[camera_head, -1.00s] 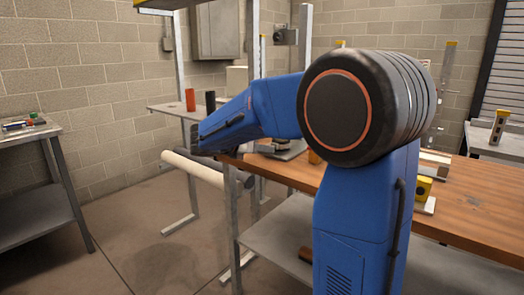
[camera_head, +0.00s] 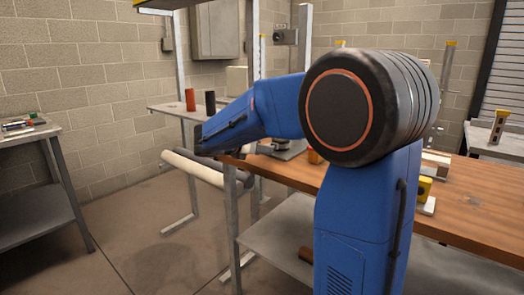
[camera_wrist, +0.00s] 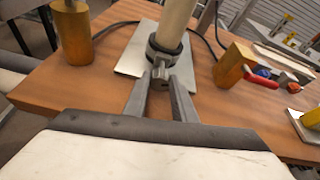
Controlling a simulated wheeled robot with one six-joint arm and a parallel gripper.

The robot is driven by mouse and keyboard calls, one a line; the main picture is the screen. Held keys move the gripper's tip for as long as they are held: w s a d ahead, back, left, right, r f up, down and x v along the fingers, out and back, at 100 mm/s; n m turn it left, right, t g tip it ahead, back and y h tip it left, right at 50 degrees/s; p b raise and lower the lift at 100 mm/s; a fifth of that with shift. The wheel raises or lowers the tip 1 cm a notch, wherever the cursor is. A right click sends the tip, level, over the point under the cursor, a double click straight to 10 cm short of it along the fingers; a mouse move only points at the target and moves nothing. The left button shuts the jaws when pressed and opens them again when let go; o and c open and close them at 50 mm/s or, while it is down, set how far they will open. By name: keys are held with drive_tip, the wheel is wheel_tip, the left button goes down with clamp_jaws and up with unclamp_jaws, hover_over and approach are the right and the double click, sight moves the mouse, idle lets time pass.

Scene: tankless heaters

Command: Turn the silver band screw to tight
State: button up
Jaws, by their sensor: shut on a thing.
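In the wrist view, a dark metal band (camera_wrist: 163,50) wraps around the base of an upright cream pipe (camera_wrist: 174,22). The pipe stands on a grey plate (camera_wrist: 131,62) on the wooden bench. My gripper (camera_wrist: 161,80) points at the band from the near side. Its two fingers are shut on the small silver band screw (camera_wrist: 159,70) at the front of the band. The fingertips hide part of the screw, and its turned angle cannot be told. In the head view, my arm hides the gripper and the band.
A red-handled tool (camera_wrist: 263,80) lies beside the right block. A dark cable runs behind the pipe. The bench front is clear.

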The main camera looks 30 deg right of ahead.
drive_tip(key=m+t, duration=0.2)
drive_tip(key=m, duration=0.1)
drive_tip(key=shift+s+d+y, duration=0.1)
drive_tip(key=shift+s+y, duration=0.15)
drive_tip(key=shift+y, duration=0.05)
drive_tip(key=shift+s+f+m+t, duration=0.1)
drive_tip(key=shift+m+t, duration=0.9)
drive_tip(key=shift+m, duration=0.5)
drive_tip(key=o, duration=1)
drive_tip(key=shift+o, duration=0.2)
drive_tip(key=v, duration=1.7)
drive_tip(key=shift+s, duration=0.2)
